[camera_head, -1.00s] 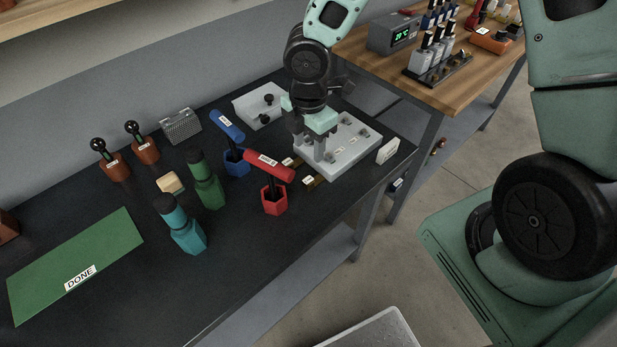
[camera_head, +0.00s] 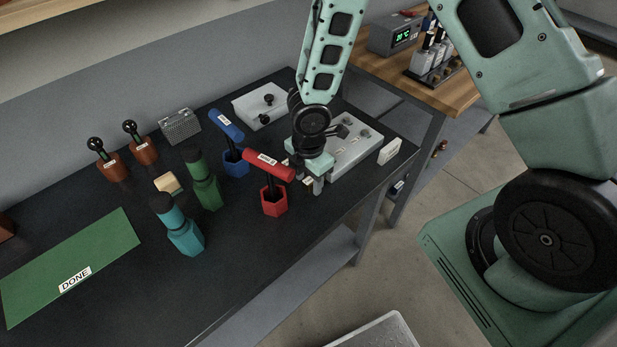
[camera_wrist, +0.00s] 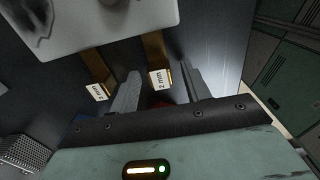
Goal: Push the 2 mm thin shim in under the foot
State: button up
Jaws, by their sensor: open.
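In the wrist view a brass shim (camera_wrist: 154,50) bears a white label reading 2 mm. It lies between the two open fingers of my gripper (camera_wrist: 160,90), with a gap on each side. Its far end meets the edge of a light grey block (camera_wrist: 75,22), and I cannot tell whether it is under it. A second brass shim (camera_wrist: 93,62) lies to the left, outside the fingers; its label is hard to read. In the head view my gripper (camera_head: 312,183) is low at the near-left side of the grey block (camera_head: 350,160) and largely hides the shims. I cannot make out the foot.
A red-handled tool stands in a red holder (camera_head: 273,203) close left of my gripper. A blue holder (camera_head: 236,163), a green bottle (camera_head: 207,190) and a teal bottle (camera_head: 186,238) stand farther left. The bench's front edge is close by.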

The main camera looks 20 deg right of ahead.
grip_shut()
jog(key=shift+w+d+p, duration=0.25)
jog(key=shift+w+d, duration=0.05)
jog(key=shift+d, duration=0.55)
jog(key=shift+w+d+p, duration=0.25)
jog(key=shift+d, duration=0.6)
grip_release()
notch_tip(320, 180, up, 18)
jog(key=p, duration=0.2)
jog(key=shift+f, duration=0.25)
